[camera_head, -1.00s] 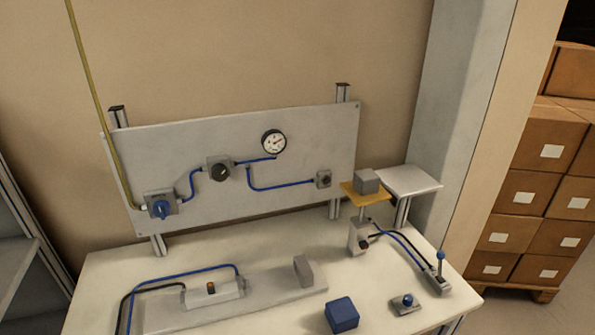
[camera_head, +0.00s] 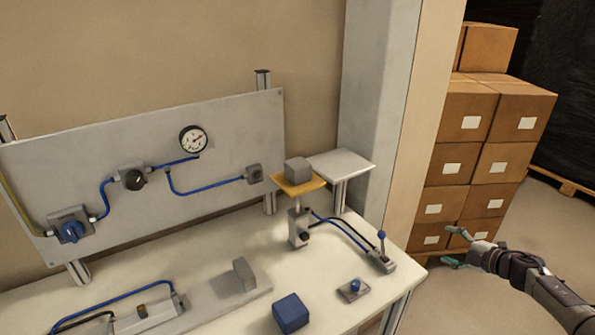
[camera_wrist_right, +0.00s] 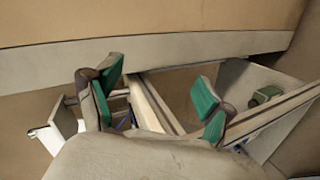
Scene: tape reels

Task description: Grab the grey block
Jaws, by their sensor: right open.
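The grey block (camera_head: 298,170) sits on a small yellow platform (camera_head: 299,185), which a pneumatic cylinder (camera_head: 299,228) on the table carries. My right gripper (camera_head: 454,249) is at the right of the head view, well to the right of the block and beyond the table's right edge. It is open and nothing is between its fingers. In the right wrist view its two green-padded fingers (camera_wrist_right: 158,98) stand wide apart. I cannot make out the grey block in that view. My left gripper is not in view.
A blue block (camera_head: 291,313) lies on the white table (camera_head: 225,235). A lever valve (camera_head: 382,256) and a button box (camera_head: 354,289) are at the table's right side. A raised grey plate (camera_head: 340,165) stands beside the platform. Stacked cartons (camera_head: 470,155) are behind my right arm.

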